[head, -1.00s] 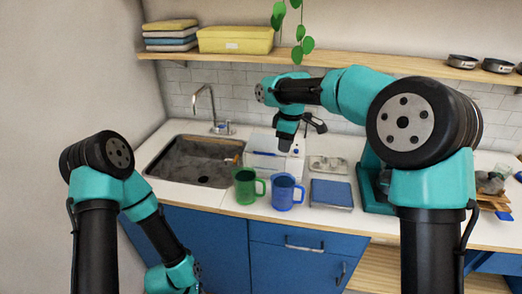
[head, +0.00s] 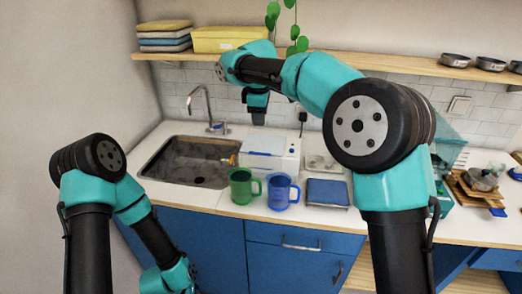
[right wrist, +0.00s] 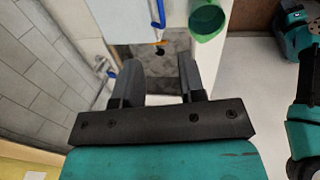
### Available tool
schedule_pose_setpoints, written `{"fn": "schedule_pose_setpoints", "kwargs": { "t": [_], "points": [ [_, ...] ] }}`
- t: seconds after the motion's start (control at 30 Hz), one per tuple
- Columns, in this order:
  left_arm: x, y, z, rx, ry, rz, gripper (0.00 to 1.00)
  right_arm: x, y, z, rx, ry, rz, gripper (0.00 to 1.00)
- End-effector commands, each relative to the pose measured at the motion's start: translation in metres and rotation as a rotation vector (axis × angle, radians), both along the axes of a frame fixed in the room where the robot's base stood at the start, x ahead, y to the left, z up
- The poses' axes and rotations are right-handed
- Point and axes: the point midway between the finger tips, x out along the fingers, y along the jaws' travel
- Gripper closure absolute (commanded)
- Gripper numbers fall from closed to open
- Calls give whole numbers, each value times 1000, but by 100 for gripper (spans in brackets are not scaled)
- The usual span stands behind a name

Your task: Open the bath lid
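The bath is a white box (head: 291,156) on the counter, right of the sink, in the head view. Its lid (head: 268,143) appears to lie shut on top, with a blue strip (head: 262,154) along the front. My right gripper (head: 258,119) hangs above the back left of the bath, apart from it. In the right wrist view my right gripper (right wrist: 158,76) has its fingers spread, with nothing between them. A pale part of the bath (right wrist: 128,18) and a blue bar (right wrist: 155,12) show beyond the fingertips. My left gripper is out of view.
A green mug (head: 241,187) and a blue mug (head: 280,193) stand in front of the bath. A blue-topped flat device (head: 328,193) is to their right. The sink (head: 190,163) and tap (head: 208,105) are left. A shelf (head: 390,67) runs above.

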Motion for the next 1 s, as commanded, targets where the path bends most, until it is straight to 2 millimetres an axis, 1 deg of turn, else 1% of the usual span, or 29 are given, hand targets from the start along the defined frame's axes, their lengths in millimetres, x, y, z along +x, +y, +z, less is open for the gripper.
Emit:
{"fn": "schedule_pose_setpoints", "kwargs": {
  "t": [0.03, 0.7, 0.9, 1.0],
  "points": [
    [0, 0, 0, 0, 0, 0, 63, 1, -1, -9, -2, 3, 1, 63],
    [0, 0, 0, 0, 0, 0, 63, 21, -4, -120, 0, 3, 0, 63],
    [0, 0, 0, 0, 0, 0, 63, 25, -4, -143, -1, 1, 0, 63],
    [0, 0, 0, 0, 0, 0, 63, 26, -4, -148, 0, 0, 0, 63]
  ]
}}
